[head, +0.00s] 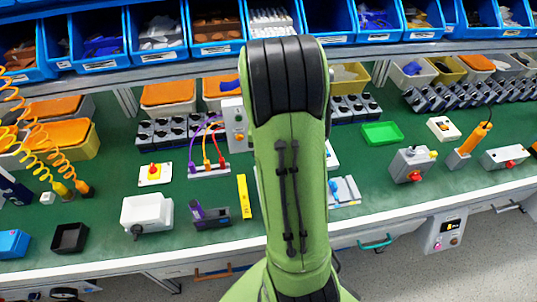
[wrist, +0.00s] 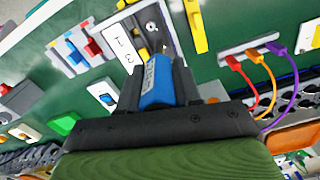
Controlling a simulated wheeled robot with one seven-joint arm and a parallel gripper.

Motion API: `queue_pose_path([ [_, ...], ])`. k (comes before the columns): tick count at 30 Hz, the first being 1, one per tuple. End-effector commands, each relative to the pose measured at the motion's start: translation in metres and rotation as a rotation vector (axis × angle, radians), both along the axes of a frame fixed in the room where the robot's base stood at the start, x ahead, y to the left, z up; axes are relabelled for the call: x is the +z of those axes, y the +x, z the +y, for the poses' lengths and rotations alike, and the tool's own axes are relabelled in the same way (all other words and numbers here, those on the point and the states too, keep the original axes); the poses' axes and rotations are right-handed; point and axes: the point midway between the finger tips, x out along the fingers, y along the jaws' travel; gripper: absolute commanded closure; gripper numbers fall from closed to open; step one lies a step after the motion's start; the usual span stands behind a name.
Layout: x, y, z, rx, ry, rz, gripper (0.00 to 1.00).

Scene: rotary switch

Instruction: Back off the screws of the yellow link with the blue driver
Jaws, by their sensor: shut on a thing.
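In the wrist view my gripper (wrist: 157,78) is shut on the blue driver (wrist: 158,82), whose blue handle sits between the two dark fingers. The driver's tip is hidden. Just beyond the fingers is a grey unit (wrist: 151,30) with a round metal screw-like part, beside a white label plate. I cannot make out the yellow link for certain. A yellow strip (wrist: 196,24) lies to the right of the unit, and it also shows in the head view (head: 243,196) left of my arm. In the head view my own arm hides the gripper and driver.
A socket strip (head: 207,168) with purple, orange and red leads stands left of my arm. A white box (head: 147,214) and black tray (head: 69,238) sit near the front edge. A green tray (head: 382,133) lies at right. Blue bins line the shelf above.

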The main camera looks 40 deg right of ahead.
Motion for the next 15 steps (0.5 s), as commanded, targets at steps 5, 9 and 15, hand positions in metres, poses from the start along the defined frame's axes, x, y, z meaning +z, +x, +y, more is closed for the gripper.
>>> queue_pose_path([
  [5,-0.0009,-0.0006,0.0004,-0.001,0.001,0.003,1.0],
  [9,-0.0007,-0.0006,0.0008,0.138,0.001,0.003,1.0],
  [15,-0.0001,-0.0004,0.0016,0.395,0.001,0.003,1.0],
])
